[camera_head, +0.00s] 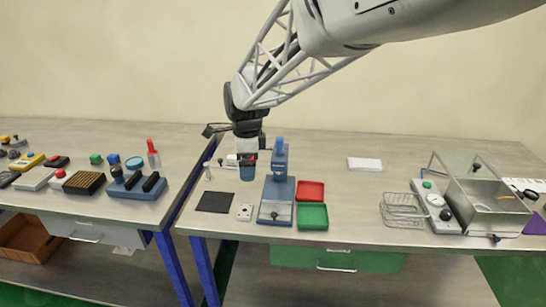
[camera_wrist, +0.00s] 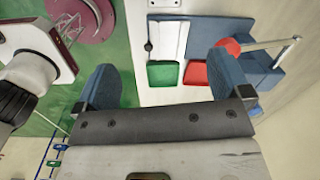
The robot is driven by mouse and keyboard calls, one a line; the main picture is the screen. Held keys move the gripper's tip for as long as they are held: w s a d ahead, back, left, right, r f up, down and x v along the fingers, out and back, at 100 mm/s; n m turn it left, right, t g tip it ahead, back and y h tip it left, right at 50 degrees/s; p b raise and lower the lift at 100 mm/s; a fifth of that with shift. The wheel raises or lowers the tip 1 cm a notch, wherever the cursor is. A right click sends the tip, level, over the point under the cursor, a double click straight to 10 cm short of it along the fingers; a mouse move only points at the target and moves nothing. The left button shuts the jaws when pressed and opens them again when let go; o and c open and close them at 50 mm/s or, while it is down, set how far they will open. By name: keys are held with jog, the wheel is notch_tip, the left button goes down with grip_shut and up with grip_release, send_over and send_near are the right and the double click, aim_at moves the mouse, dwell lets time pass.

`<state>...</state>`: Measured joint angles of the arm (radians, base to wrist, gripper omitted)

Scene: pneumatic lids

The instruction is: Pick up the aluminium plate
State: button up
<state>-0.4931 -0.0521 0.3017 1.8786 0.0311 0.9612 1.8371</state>
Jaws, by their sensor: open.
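I cannot tell for certain which thing is the aluminium plate. A pale flat rectangular plate (camera_head: 364,164) lies alone at the back of the bench, right of the red tray. A light grey panel (camera_head: 278,212) also sits low on the front of the blue fixture (camera_head: 281,188); in the wrist view it seems to be the pale strip (camera_wrist: 167,40). My gripper (camera_head: 247,176) hangs above the bench just left of the fixture's column. In the wrist view its blue jaws (camera_wrist: 160,90) stand wide apart with nothing between them.
A red tray (camera_head: 310,191) and a green tray (camera_head: 312,216) lie right of the fixture. A black mat (camera_head: 215,202) and a small white plate with holes (camera_head: 245,212) lie left. A wire basket (camera_head: 403,210) and a steel tank (camera_head: 487,206) stand right. The back middle is mostly clear.

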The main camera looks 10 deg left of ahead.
jog(key=a+f, duration=0.1)
jog(key=w+a+f+m, duration=0.1)
jog(key=a+f+m, duration=0.1)
jog(key=a, duration=0.1)
jog(key=shift+w, duration=0.2)
send_over(239, 210)
jog(key=shift+f, duration=5.2)
jog(key=shift+f, duration=2.55)
